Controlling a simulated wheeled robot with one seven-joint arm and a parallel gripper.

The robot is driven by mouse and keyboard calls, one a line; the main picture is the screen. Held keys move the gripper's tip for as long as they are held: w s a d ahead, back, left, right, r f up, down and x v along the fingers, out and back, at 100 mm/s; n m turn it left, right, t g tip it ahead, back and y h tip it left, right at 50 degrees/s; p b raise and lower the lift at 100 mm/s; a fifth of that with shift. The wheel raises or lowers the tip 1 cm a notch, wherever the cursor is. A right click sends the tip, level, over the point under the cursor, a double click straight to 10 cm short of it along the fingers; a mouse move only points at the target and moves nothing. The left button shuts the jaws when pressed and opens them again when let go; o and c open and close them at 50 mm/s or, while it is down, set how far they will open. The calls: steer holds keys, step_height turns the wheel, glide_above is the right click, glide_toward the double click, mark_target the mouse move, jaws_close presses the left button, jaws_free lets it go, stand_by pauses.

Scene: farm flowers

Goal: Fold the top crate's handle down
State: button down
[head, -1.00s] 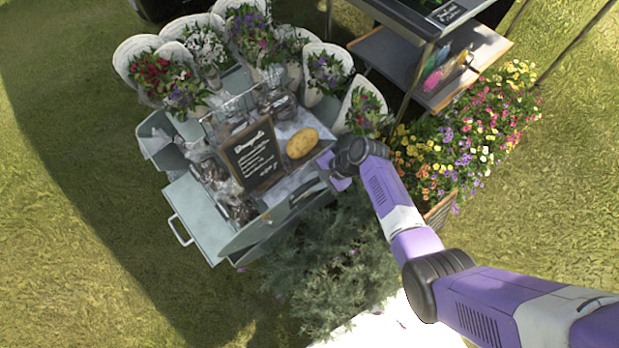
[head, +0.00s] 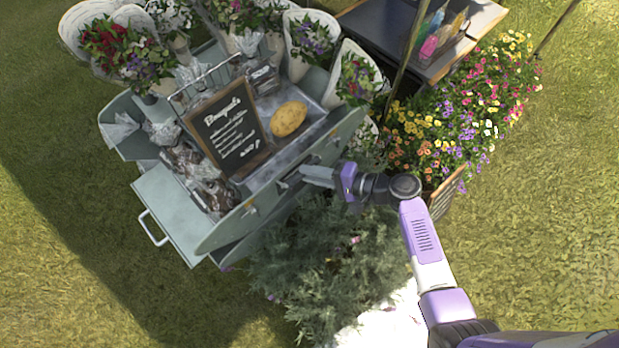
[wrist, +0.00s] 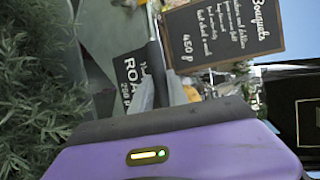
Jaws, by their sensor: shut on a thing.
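The top crate (head: 235,215) is the pale grey-green upper box of a cart, holding a chalkboard sign and a yellow-brown oval item. My gripper (head: 318,176) is at the crate's near right side, low beside its outer wall. In the wrist view my gripper (wrist: 160,92) has its two grey fingertips close together around a slim grey bar (wrist: 152,28), which looks like the crate's handle. The fingers hide most of the grip. The handle's exact angle is hard to tell.
The chalkboard sign (head: 225,130) and the oval item (head: 289,118) sit inside the crate. Wrapped bouquets (head: 355,80) stand behind. A leafy grey-green bush (head: 325,265) fills the space below my gripper. A planter of bright flowers (head: 450,145) stands to the right.

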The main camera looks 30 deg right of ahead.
steer(key=f+t+b, duration=0.1)
steer(key=b, duration=0.3)
steer(key=f+n+t+y+b, duration=0.1)
steer(key=b, duration=0.3)
steer(key=f+t+y+b, duration=0.1)
steer(key=b, duration=0.3)
steer(key=shift+s+n+t, duration=0.3)
steer(key=shift+r+t+y+b, duration=0.1)
steer(key=shift+t+y+b, duration=0.2)
steer(key=shift+b, duration=0.7)
steer(key=c, duration=1.3)
jaws_free()
steer(key=r+p+v, duration=0.1)
steer(key=v, duration=0.6)
steer(key=shift+s+d+f+p, duration=0.25)
steer(key=shift+s+f+p, duration=0.1)
steer(key=shift+f, duration=0.15)
